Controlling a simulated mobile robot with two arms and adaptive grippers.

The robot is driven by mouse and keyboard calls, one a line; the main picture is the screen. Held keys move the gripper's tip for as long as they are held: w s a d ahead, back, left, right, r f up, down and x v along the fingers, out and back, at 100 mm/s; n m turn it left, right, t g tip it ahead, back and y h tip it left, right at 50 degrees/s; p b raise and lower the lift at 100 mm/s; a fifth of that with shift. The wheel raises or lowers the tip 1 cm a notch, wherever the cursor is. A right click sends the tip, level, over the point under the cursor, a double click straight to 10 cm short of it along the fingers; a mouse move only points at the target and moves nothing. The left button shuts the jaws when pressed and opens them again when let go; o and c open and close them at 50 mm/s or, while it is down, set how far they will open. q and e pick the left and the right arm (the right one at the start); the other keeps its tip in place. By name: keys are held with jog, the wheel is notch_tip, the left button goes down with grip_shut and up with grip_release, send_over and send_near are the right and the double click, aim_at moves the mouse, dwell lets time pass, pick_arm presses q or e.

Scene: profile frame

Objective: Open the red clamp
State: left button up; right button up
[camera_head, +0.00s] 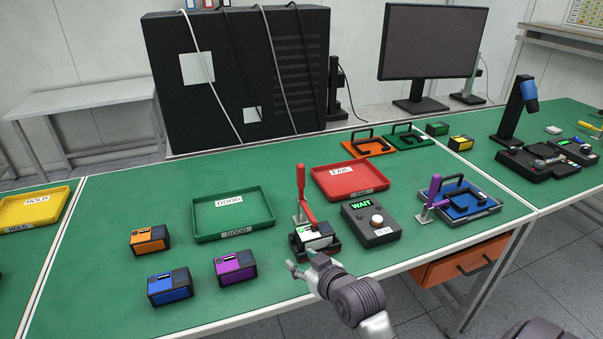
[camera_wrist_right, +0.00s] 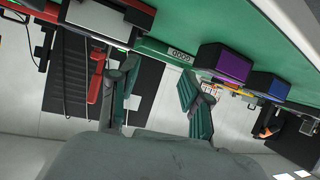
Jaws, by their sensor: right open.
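The red clamp (camera_head: 301,182) stands on a black fixture at the front edge of the green table, in front of the red tray. Its red handle points up, and a red arm leans down toward a white-topped device (camera_head: 315,236) in the fixture. My right gripper (camera_head: 301,263) is open and empty, just in front of the fixture and below the handle in the head view. In the right wrist view, the red handle (camera_wrist_right: 96,80) shows left of the open fingers (camera_wrist_right: 158,72), outside the gap between them. My left gripper is not in view.
A black tester box (camera_head: 371,222) marked WAIT sits right of the fixture. The purple box (camera_head: 235,267), blue box (camera_head: 170,287) and orange box (camera_head: 150,240) stand to the left. Green (camera_head: 234,232) and red (camera_head: 350,195) trays lie behind. A purple-handled clamp (camera_head: 434,190) is farther right.

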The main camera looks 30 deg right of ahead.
jog(key=w+d+r+m+t+h, duration=0.1)
jog(key=w+d+r+t, duration=0.1)
jog(key=w+d+r, duration=0.25)
jog(key=m+t+h, duration=0.2)
jog(key=t, duration=0.1)
send_near(303, 176)
jog(key=shift+g+h, duration=0.3)
jog(key=shift+h, duration=0.1)
jog(key=x, duration=0.3)
jog(key=p+x, duration=0.1)
jog(key=x, duration=0.3)
jog(key=p+x, duration=0.1)
jog(key=x, duration=0.3)
jog(key=shift+w+a+r, duration=0.15)
jog(key=shift+a, duration=0.1)
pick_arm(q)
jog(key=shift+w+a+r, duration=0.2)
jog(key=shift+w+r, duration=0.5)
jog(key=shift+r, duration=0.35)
pick_arm(e)
jog(key=c, duration=0.9)
